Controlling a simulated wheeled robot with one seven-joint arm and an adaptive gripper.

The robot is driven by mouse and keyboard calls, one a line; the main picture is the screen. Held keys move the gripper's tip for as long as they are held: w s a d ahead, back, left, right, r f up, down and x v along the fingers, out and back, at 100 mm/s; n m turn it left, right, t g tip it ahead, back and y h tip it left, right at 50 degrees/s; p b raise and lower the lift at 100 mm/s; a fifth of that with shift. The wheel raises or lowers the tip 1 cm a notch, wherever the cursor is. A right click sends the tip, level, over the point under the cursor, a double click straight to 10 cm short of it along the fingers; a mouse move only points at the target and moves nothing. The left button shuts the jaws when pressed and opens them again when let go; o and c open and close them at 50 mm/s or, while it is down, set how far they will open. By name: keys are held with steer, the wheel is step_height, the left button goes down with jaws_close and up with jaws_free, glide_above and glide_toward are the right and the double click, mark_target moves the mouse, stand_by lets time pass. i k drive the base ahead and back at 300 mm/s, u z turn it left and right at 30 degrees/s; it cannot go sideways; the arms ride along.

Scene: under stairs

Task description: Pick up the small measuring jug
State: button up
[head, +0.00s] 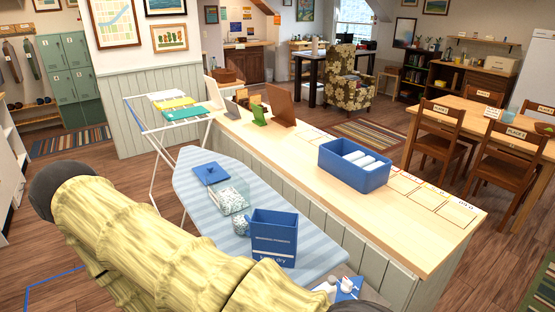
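I cannot make out the small measuring jug for certain. A small pale patterned cup-like thing (240,225) stands on the striped ironing board (200,165), just left of a blue laundry box (274,235). Small white items (345,284) sit at the bottom edge by a blue-and-white card; they are too small and cut off to name. My arm in its yellow sleeve crosses the lower left and hides part of the board. No gripper fingers show.
A clear box (231,197) and a blue lid (211,173) are on the board. A blue bin (355,165) with white rolls stands on the wooden counter (420,235). A drying rack (150,130) stands behind. Chairs and a table are at right.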

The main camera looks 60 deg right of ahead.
mark_target(240, 210)
steer(key=k, duration=0.6)
steer(key=z, duration=1.45)
steer(key=i, duration=0.5)
